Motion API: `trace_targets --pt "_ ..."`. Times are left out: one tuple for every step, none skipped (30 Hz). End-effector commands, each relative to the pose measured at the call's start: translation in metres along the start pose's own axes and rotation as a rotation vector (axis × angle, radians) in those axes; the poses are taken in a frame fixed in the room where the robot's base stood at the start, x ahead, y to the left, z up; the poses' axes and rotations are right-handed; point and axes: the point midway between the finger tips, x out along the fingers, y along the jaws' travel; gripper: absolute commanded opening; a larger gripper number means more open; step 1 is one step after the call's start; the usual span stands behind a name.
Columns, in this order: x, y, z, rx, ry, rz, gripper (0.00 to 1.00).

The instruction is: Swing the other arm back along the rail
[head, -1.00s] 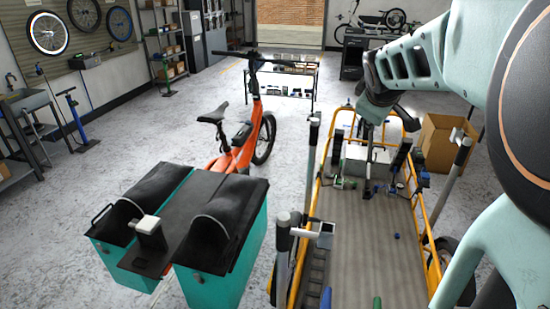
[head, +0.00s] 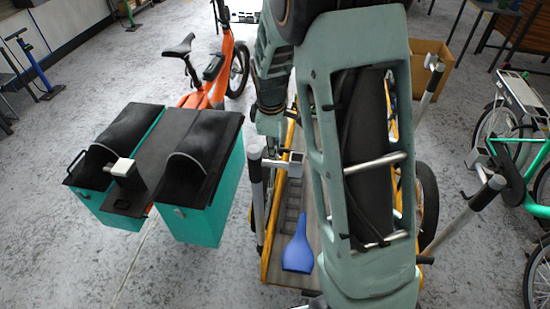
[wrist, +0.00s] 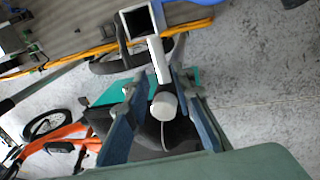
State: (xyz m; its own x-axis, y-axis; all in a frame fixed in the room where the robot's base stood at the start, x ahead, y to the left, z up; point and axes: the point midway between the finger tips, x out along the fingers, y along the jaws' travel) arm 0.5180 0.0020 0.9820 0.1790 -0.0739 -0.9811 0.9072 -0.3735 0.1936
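My gripper (head: 268,133) points down at the near left corner of the cargo bed, right above a grey-topped post arm (head: 256,183) with a square bracket (head: 297,164). In the wrist view my gripper (wrist: 166,76) is open, its two blue-grey fingers on either side of the arm's pale bar and round cap (wrist: 163,106). I cannot tell whether they touch it. The square bracket also shows there (wrist: 138,22), beyond the fingertips. The yellow side rail (head: 268,245) runs below the arm. Another such arm (head: 478,207) stands out at the right. My arm hides much of the bed.
Teal panniers with a black top (head: 155,165) stand close at the left, beside an orange bike (head: 217,88). A blue bottle-like object (head: 299,248) lies on the bed. A green bike (head: 530,150) and a cardboard box (head: 432,62) are at the right.

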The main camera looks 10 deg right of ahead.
Motion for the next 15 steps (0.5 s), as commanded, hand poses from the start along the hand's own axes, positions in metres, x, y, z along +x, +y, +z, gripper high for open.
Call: trace_targets --pt "0.01 -0.001 0.001 0.001 -0.003 -0.004 0.23" --pt "0.016 -0.001 0.001 0.002 -0.003 -0.004 0.23" --pt "0.023 -0.001 0.001 0.002 -0.003 -0.004 0.23" --pt "0.029 -0.001 0.001 0.002 -0.003 -0.003 0.23" --pt "0.033 0.0 0.001 0.001 -0.003 -0.003 0.23" --pt "0.04 0.0 0.001 0.001 -0.003 -0.002 0.23" --pt "0.044 0.0 0.001 0.002 -0.003 -0.002 0.23" --pt "0.049 0.0 0.001 0.002 -0.003 -0.002 0.23" --pt "0.054 0.0 0.001 0.003 -0.002 -0.001 0.23" --pt "0.057 0.0 0.001 0.003 -0.002 -0.001 0.23" --pt "0.061 0.0 0.001 0.003 -0.002 -0.001 0.23" --pt "0.064 0.001 0.001 0.002 -0.001 0.0 0.23" --pt "0.067 0.001 0.001 0.002 -0.001 0.001 0.23" --pt "0.069 0.001 0.001 0.002 -0.001 0.001 0.23" --pt "0.071 0.001 0.001 0.002 -0.001 0.001 0.23"
